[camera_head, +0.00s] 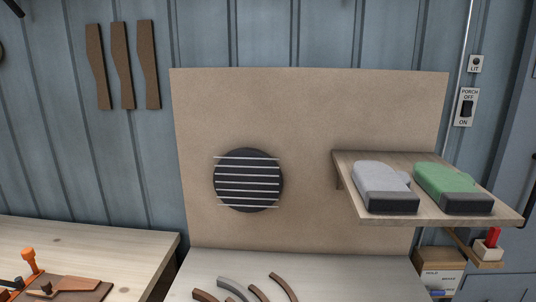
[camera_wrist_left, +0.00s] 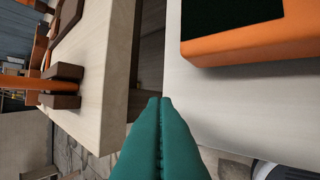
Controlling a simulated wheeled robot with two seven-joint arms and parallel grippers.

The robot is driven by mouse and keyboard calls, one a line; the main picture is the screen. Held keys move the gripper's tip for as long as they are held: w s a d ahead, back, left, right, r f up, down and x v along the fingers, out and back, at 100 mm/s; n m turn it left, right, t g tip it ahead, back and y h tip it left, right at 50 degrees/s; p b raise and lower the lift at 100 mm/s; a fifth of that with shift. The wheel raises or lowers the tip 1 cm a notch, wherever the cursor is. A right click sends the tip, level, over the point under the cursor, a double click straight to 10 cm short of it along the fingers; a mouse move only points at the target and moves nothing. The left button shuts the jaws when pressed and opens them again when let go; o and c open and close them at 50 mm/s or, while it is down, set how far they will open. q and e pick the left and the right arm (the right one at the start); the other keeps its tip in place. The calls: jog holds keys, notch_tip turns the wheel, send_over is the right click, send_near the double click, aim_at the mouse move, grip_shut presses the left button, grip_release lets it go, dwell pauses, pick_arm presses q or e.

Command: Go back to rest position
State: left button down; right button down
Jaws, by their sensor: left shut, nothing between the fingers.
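My left gripper (camera_wrist_left: 160,103) shows in the left wrist view as two teal fingers pressed together, with nothing between them. It points at the gap between a wooden table (camera_wrist_left: 112,75) on the left and a pale surface (camera_wrist_left: 210,112) on the right. It appears apart from both. Neither gripper shows in the head view, and my right gripper is in no view.
An orange block with a dark top (camera_wrist_left: 250,50) lies on the pale surface. In the head view, several curved strips (camera_head: 257,292) lie on the front bench (camera_head: 330,270). A shelf (camera_head: 440,218) holds grey (camera_head: 380,182) and green (camera_head: 445,182) mitt-like items. A striped disc (camera_head: 248,187) is on the board.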

pick_arm(q)
jog(key=s+d+r+h, duration=0.3)
jog(key=s+d+h, duration=0.4)
jog(key=s+d, duration=0.6)
jog(key=s+a+f+g, duration=0.1)
jog(key=s+f, duration=0.1)
jog(key=f, duration=1.2)
jog(key=s+a+f+g, duration=0.1)
jog(key=s+f, duration=0.1)
jog(key=f, duration=1.2)
jog(key=s+a+f+g, duration=0.1)
jog(key=s+a+f, duration=0.1)
jog(key=s+f, duration=1.2)
jog(key=shift+s+a+f+m, duration=0.2)
jog(key=shift+s+a+m, duration=0.15)
jog(key=shift+s, duration=0.3)
jog(key=shift+a, duration=0.1)
